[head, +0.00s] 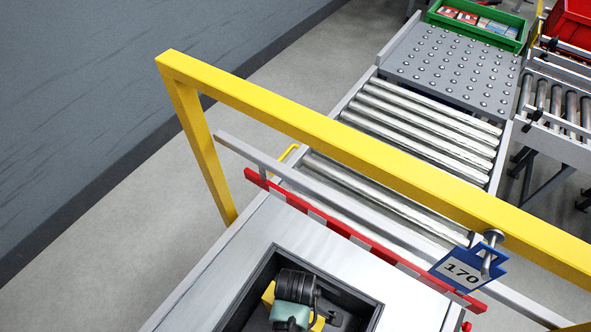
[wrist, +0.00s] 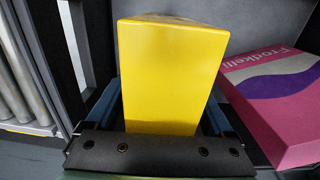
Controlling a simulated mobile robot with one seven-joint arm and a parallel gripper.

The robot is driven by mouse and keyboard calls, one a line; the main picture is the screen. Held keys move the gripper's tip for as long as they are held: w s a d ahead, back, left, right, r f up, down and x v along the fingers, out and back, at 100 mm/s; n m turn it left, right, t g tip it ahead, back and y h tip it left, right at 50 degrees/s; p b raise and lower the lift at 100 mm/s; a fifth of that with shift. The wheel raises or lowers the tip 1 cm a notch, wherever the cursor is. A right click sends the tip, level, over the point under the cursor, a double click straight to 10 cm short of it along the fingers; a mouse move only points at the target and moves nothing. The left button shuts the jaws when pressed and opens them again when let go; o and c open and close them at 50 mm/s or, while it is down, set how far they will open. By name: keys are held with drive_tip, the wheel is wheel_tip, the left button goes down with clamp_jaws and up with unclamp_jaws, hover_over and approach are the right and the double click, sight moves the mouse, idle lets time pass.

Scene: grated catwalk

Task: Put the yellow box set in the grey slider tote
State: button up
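The yellow box (wrist: 168,70) stands large in the middle of the wrist view, with blue-edged fingers of my gripper (wrist: 162,118) close along both sides. Whether they press on it cannot be told. In the head view my black and teal wrist is over a dark grey, open-topped bin (head: 362,296) at the bottom edge. Yellow parts of the box (head: 268,294) show beside it; my wrist hides the rest. I cannot tell whether this bin is the grey slider tote; no other grey tote is clearly in view.
A pink box (wrist: 275,92) lies right of the yellow box. A blue 170 tag (head: 462,272) hangs there. A green crate (head: 478,27) and red bin (head: 572,22) stand far off.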

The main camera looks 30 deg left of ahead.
drive_tip(key=shift+r, duration=0.15)
wheel_tip(320, 180, up, 12)
drive_tip(key=shift+r, duration=0.1)
idle(0.5)
idle(0.4)
